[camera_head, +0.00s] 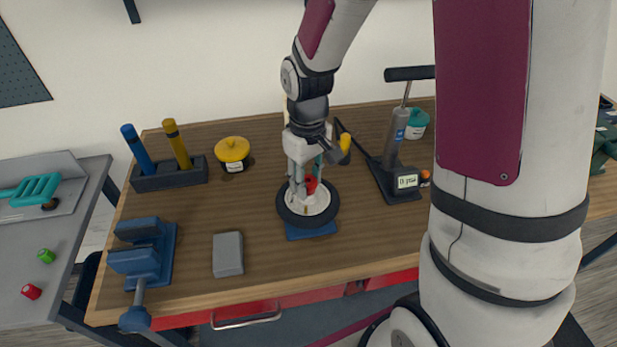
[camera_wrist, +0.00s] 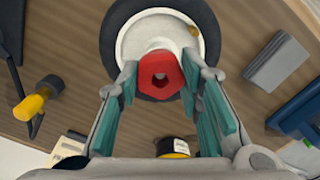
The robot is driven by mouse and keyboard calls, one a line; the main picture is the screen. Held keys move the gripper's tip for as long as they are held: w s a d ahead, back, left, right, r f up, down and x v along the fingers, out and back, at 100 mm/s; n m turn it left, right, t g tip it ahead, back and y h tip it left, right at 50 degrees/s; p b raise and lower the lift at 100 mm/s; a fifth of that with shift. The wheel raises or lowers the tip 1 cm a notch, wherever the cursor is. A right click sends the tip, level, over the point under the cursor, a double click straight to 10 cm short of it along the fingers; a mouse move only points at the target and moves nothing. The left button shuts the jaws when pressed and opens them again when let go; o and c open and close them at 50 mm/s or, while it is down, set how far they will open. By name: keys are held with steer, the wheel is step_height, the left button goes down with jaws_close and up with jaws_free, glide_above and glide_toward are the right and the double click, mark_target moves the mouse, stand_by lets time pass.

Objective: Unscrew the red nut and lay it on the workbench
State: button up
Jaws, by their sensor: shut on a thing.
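The wheel has a white hub (camera_wrist: 141,36) and a black tyre (camera_head: 328,212), and lies flat on a blue base (camera_head: 311,232) on the workbench (camera_head: 365,225). My gripper (camera_wrist: 160,78) points down over the wheel, with its teal-padded fingers on both sides of the nut, shut on it. Whether the nut is still on its thread is hidden.
A blue vise (camera_head: 145,255) and a grey block (camera_head: 228,254) are at the front left. A pump (camera_head: 396,150) stands right of the wheel. Bare wood lies between block and wheel.

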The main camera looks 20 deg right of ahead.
mark_target(309, 184)
steer(key=shift+s+d+f, duration=0.1)
steer(key=shift+s+f, duration=0.05)
steer(key=shift+s, duration=0.05)
steer(key=o, duration=1.2)
steer(key=shift+w, duration=0.1)
steer(key=shift+r, duration=0.3)
step_height(309, 184, up, 12)
steer(key=shift+f, duration=0.2)
steer(key=m+p, duration=0.5)
steer(key=m, duration=1.6)
steer(key=shift+m, duration=0.3)
